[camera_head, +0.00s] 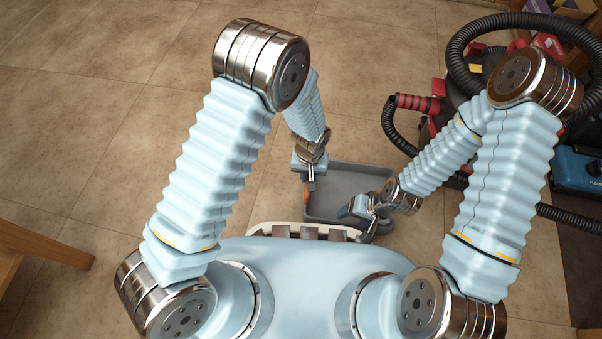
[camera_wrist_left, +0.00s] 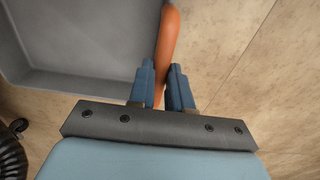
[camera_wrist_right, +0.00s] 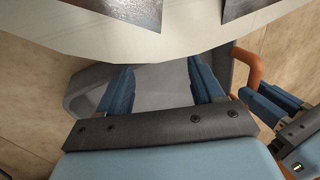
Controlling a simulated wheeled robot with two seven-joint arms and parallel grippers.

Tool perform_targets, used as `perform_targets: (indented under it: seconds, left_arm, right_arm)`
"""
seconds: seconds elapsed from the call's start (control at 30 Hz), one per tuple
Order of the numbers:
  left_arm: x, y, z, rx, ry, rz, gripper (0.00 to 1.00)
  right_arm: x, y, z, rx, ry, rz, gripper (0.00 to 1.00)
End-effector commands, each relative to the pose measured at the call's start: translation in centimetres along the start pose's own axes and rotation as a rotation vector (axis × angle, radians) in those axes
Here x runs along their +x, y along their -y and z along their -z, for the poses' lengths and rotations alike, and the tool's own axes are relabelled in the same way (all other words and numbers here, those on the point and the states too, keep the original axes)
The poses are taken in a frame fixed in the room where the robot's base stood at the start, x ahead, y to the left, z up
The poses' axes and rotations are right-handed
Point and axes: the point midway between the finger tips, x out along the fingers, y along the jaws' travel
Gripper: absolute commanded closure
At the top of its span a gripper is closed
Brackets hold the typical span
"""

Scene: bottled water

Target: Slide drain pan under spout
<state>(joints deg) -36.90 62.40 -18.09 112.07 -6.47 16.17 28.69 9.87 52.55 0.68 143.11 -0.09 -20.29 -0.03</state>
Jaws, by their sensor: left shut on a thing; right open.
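The grey rectangular drain pan (camera_head: 350,181) lies on the floor in front of my base, partly covered by my arms. It fills the upper left of the left wrist view (camera_wrist_left: 85,45). My left gripper (camera_head: 310,183) is shut on the pan's orange handle (camera_wrist_left: 168,38), the handle passing between its fingertips (camera_wrist_left: 161,72). My right gripper (camera_wrist_right: 158,82) is open by the near side of the pan (camera_wrist_right: 160,90); I cannot tell if it touches. In the head view my right gripper (camera_head: 368,222) is partly hidden. I cannot make out the spout.
A red and black machine (camera_head: 440,125) with a thick black hose (camera_head: 455,55) stands right of the pan. A blue case (camera_head: 577,170) sits at the far right. A wooden leg (camera_head: 45,243) is at the left. The tiled floor left of and beyond the pan is clear.

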Motion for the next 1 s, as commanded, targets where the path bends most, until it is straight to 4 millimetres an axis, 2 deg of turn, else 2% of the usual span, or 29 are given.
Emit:
perform_targets:
  seconds: [0.6, 1.0]
  left_arm:
    - [0.0, -4.8, 0.1, 0.001, 0.0, 0.0, 1.0]
    - [0.0, -5.1, 0.1, -0.001, -0.001, 0.0, 1.0]
  right_arm:
    - [0.0, 0.0, 0.0, 0.0, 0.0, 0.0, 0.33]
    - [0.0, 0.0, 0.0, 0.0, 0.0, 0.0, 0.33]
